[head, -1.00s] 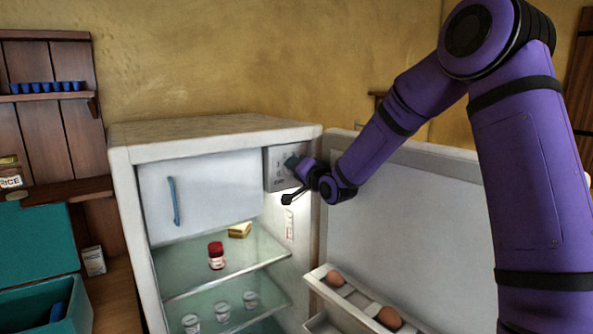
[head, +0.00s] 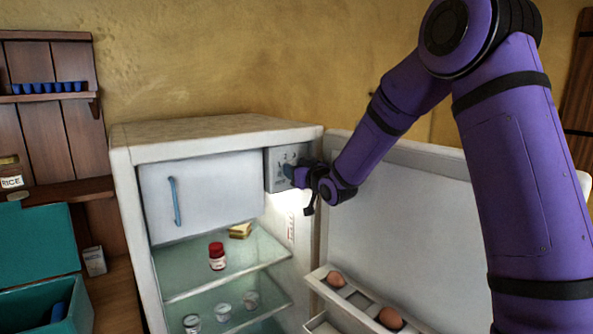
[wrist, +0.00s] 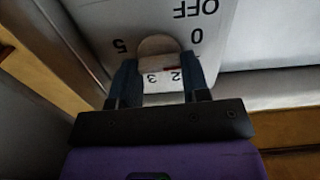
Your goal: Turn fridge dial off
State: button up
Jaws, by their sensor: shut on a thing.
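The fridge dial (wrist: 160,46) is a pale round knob on a grey control panel (head: 274,172) at the upper right inside the open fridge (head: 122,190). In the wrist view the panel shows upside-down marks: OFF and 0 right of the knob, 5 to its left, and 2 and 3 between my fingers. A small red mark shows beside the 2; I cannot tell whether it is the dial's pointer. My gripper (head: 289,171) is shut on the dial, one dark blue finger on each side, also in the wrist view (wrist: 159,62). In the head view my fingers hide the knob.
The fridge door (head: 400,200) stands open to the right, with eggs (head: 336,279) in its rack. A freezer flap (head: 205,192) is left of the panel. A red-lidded jar (head: 217,258) and several small jars stand on the glass shelves.

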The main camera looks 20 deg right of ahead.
jog(key=shift+a+f+n, duration=0.1)
jog(key=shift+f+n, duration=0.05)
jog(key=shift+n, duration=1.75)
jog(key=o, duration=0.9)
jog(key=shift+s, duration=0.15)
jog(key=v, duration=1)
jog(key=shift+s, duration=0.3)
